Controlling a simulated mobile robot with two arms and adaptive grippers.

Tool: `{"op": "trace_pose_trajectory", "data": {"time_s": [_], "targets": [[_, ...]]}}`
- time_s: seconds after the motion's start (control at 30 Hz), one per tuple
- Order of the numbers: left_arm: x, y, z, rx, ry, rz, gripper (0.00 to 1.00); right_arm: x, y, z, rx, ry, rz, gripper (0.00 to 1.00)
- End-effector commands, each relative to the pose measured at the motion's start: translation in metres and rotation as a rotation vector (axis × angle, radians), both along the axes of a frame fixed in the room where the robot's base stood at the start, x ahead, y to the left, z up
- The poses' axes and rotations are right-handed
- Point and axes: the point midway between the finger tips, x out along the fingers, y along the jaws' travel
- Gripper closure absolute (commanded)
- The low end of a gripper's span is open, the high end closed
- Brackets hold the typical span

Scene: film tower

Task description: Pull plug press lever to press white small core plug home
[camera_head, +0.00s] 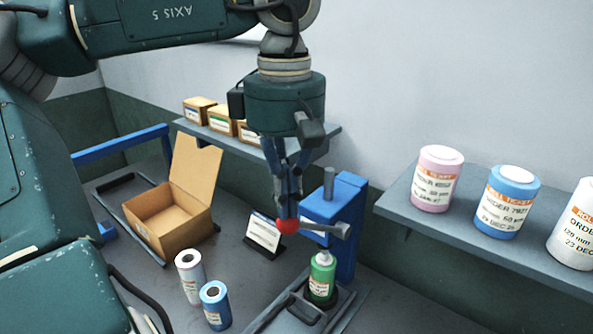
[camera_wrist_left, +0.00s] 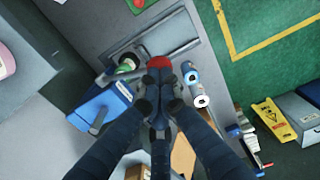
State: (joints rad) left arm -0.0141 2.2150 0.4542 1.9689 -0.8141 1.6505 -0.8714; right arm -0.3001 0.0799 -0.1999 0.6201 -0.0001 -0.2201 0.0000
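The plug press (camera_head: 352,225) is a blue post with a grey ram on top and a lever (camera_head: 320,228) ending in a red knob. My left gripper (camera_head: 287,212) points down with its fingertips at the red knob (camera_head: 288,227) and looks closed on it. The knob also shows at the fingertips in the left wrist view (camera_wrist_left: 159,62). A green roll (camera_head: 321,280) stands upright on the press base, under the ram side. A small whitish plug (camera_head: 324,258) shows at its top; how deep it sits I cannot tell. My right gripper is not in view.
A white roll (camera_head: 188,275) and a blue roll (camera_head: 214,305) stand left of the press. An open cardboard box (camera_head: 165,215) is behind them. A label card (camera_head: 265,234) stands near the lever. A right shelf (camera_head: 450,235) holds pink, blue and white rolls.

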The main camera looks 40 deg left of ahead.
Motion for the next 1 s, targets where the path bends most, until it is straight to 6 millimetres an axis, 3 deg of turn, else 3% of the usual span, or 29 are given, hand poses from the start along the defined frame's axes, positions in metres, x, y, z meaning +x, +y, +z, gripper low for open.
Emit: {"op": "trace_pose_trajectory", "data": {"time_s": [0.03, 0.2, 0.57, 1.0], "targets": [[0.005, 0.001, 0.014, 0.001, 0.002, 0.001, 1.0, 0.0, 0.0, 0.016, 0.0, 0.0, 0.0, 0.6], [0.014, 0.001, 0.023, 0.0, 0.001, 0.0, 1.0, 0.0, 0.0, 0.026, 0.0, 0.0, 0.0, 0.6], [0.015, 0.002, 0.024, 0.0, -0.001, 0.0, 1.0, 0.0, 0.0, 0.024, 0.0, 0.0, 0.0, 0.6], [0.015, 0.002, 0.069, 0.0, -0.002, 0.0, 1.0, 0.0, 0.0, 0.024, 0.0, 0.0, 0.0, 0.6]]}}
